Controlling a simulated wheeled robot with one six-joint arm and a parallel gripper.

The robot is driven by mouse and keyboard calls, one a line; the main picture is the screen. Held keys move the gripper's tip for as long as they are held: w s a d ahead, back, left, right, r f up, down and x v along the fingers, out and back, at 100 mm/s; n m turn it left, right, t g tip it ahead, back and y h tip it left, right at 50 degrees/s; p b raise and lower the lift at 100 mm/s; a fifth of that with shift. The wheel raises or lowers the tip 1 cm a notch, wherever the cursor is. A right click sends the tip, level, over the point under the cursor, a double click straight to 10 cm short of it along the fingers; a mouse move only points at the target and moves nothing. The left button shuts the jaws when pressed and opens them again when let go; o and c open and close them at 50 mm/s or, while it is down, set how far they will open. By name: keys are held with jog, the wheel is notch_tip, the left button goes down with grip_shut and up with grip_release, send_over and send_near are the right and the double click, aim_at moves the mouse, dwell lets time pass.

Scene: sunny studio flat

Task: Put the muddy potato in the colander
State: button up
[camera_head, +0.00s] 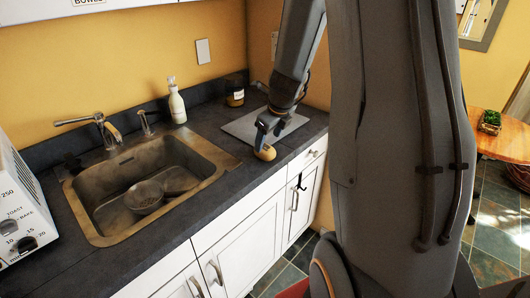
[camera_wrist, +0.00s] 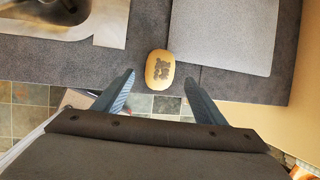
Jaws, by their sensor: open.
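The muddy potato (camera_head: 265,153) is yellow-brown and lies near the front edge of the dark counter, right of the sink. In the wrist view the potato (camera_wrist: 160,69) shows a dark mud patch and sits just ahead of my gripper, centred between the fingertips. My gripper (camera_wrist: 158,78) is open and empty, its fingers on either side of the line to the potato. In the head view my gripper (camera_head: 267,135) is right at the potato, partly covering it. The colander (camera_head: 144,197) is a small metal bowl in the sink basin.
The sink (camera_head: 213,159) has a metal rim and a tap (camera_head: 103,130). A grey board (camera_head: 240,127) lies behind the potato. A soap bottle (camera_head: 177,103) and dark jar (camera_head: 234,94) stand at the back. A white toaster oven (camera_head: 22,215) is at left.

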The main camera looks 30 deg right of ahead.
aim_at(265, 147)
jog(key=b+x, duration=0.1)
jog(key=x, duration=0.5)
jog(key=shift+w+f, duration=0.1)
jog(key=shift+f, duration=0.2)
jog(key=shift+r, duration=0.1)
jog(key=c, duration=1.4)
